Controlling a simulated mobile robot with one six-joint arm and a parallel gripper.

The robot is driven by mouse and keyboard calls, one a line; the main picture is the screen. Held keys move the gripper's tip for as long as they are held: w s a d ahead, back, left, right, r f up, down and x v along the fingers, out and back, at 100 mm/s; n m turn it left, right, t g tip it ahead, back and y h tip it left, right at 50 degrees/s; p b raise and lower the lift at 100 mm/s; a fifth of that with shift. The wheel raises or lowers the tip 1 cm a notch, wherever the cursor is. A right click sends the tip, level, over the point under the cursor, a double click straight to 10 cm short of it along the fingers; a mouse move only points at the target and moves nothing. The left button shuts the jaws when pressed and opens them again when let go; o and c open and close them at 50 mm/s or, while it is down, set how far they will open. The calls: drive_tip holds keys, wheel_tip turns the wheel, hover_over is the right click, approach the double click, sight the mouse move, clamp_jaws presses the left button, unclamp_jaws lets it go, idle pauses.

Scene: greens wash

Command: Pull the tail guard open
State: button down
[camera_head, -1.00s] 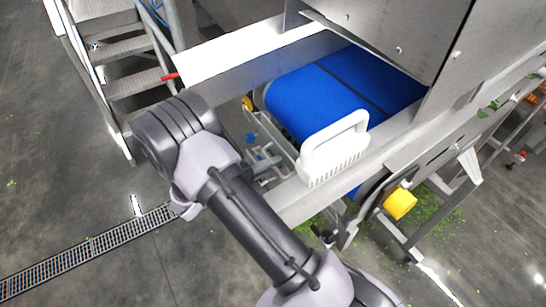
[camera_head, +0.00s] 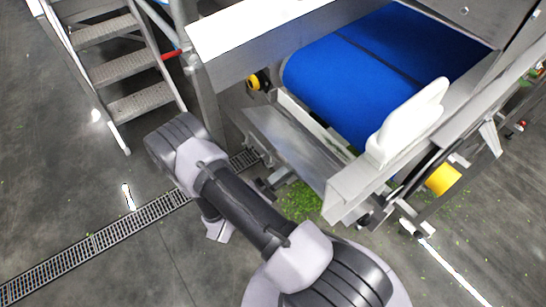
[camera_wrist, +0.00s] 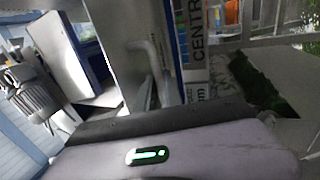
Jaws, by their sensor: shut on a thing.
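The tail guard (camera_head: 292,145) is a grey metal panel below the end of the blue belt (camera_head: 335,85). It stands tilted out from the conveyor frame, with a gap between it and the belt. My gripper (camera_head: 268,184) is low at the panel's outer lower edge, partly hidden and small in the head view. It is shut on the guard's handle, though the fingers are hard to make out. In the wrist view a bent grey handle tube (camera_wrist: 152,60) stands by a metal plate; my own wrist housing fills the bottom and hides the fingertips.
Metal steps (camera_head: 120,70) are at the upper left. A floor drain (camera_head: 130,222) and open grey floor lie left of the conveyor. Green scraps (camera_head: 300,200) lie beneath the guard.

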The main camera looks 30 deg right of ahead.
drive_tip(key=shift+w+d+f, duration=0.15)
drive_tip(key=shift+w+f, duration=0.35)
drive_tip(key=shift+w, duration=0.05)
drive_tip(key=shift+s+d+f+h+b, duration=0.15)
drive_tip(key=shift+f+h+b, duration=0.25)
drive_tip(key=shift+b, duration=0.2)
drive_tip(key=shift+s+d+f+h+b, duration=0.1)
drive_tip(key=shift+f+h+b, duration=0.25)
drive_tip(key=shift+b, duration=0.25)
drive_tip(key=c, duration=1.5)
unclamp_jaws()
drive_tip(key=shift+s+d, duration=0.1)
drive_tip(key=shift+s, duration=0.05)
